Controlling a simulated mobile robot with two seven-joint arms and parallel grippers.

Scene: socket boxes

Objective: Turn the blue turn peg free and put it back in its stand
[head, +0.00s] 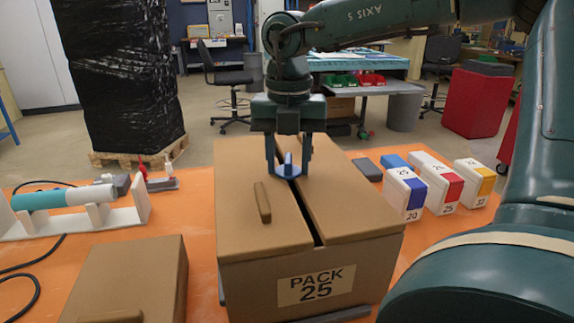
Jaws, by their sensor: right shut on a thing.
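My right gripper (289,169) points down over the cardboard box (250,275) labelled PACK 25. Its two fingers are shut on the blue turn peg (288,171), which is small and mostly between them. The peg's lower part is at the dark slit between the two lid panels (340,200); I cannot tell how deep it sits. I cannot make out for certain which thing is the peg's stand. My left gripper is not in view.
Three white boxes with a blue (405,190), a red (437,183) and a yellow (475,183) band stand at the right. A dark grey block (367,169) lies beside them. A second cardboard box (130,280) is front left. A teal-and-white roll (65,197) lies at the left.

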